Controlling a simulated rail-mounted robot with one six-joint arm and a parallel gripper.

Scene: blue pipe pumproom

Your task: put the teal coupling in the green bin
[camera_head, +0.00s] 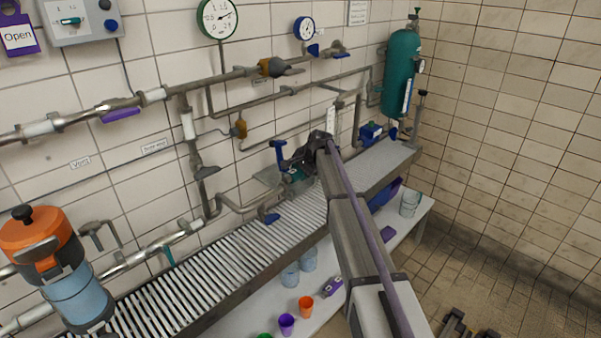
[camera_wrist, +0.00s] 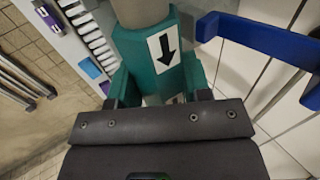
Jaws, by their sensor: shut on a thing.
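The teal coupling (camera_wrist: 150,60) fills the top middle of the wrist view. It is a faceted teal body with a white label bearing a black arrow, and a grey cylindrical part adjoins it above. My gripper (camera_wrist: 160,94) is shut on it, with a finger on each side. In the head view my gripper (camera_head: 299,172) is by the wall pipes above the far part of the slatted bench, and only a little teal shows there. A green rim (camera_head: 265,335) at the bottom edge of the head view may be the green bin; most of it is cut off.
A purple cup (camera_head: 286,324) and an orange cup (camera_head: 306,305) stand on the white lower shelf (camera_head: 345,322). Wall pipes, a blue-handled valve (camera_head: 279,152) and a teal cylinder (camera_head: 402,70) surround the arm. The slatted bench (camera_head: 205,287) is mostly clear.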

